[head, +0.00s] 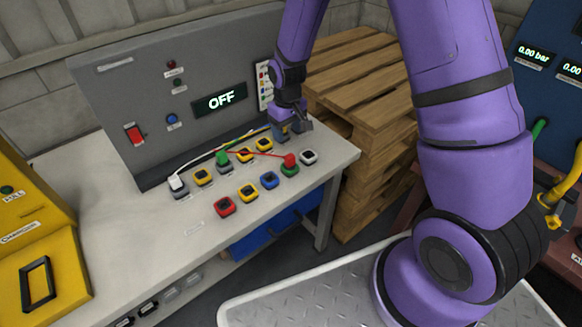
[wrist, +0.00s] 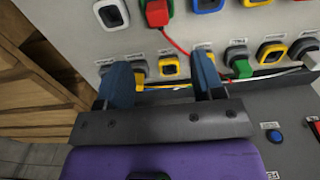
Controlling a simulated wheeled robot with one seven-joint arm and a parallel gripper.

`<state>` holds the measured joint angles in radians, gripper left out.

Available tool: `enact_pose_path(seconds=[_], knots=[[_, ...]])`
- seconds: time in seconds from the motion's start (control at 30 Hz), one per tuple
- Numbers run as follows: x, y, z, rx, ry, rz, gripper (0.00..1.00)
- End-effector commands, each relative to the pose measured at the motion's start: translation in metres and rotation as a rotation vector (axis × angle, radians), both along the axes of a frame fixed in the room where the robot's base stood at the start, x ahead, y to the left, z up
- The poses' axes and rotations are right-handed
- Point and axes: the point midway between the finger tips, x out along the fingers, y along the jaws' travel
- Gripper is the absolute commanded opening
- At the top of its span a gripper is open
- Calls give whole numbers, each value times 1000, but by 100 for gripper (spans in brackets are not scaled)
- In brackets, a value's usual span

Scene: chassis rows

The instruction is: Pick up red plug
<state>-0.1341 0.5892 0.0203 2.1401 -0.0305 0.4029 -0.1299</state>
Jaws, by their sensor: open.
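The red plug (head: 290,159) sits upright in a green-rimmed socket on the grey bench top, near the bench's right front edge. It also shows at the top of the wrist view (wrist: 157,13), with its red cable running from it. My gripper (head: 292,128) is over the back right of the bench, behind the red plug and apart from it. In the wrist view, its two blue fingers (wrist: 161,75) are spread with nothing held between them. The red plug lies beyond the fingertips.
Coloured sockets surround the plug, including a blue one (head: 269,180) and a grey one (head: 308,157). A green plug (head: 222,158) and a white plug (head: 176,182) stand to the left. The grey panel (head: 190,90) reads OFF behind. Wooden pallets (head: 365,75) stand right of the bench.

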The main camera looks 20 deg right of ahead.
Motion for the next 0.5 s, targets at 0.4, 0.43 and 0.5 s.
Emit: enact_pose_path(seconds=[0.4, 0.43, 0.5], knots=[[0, 1, -51, -1, 13, 6, 62], [0, 1, -54, -1, 13, 6, 62], [0, 1, -61, -1, 11, 6, 62]])
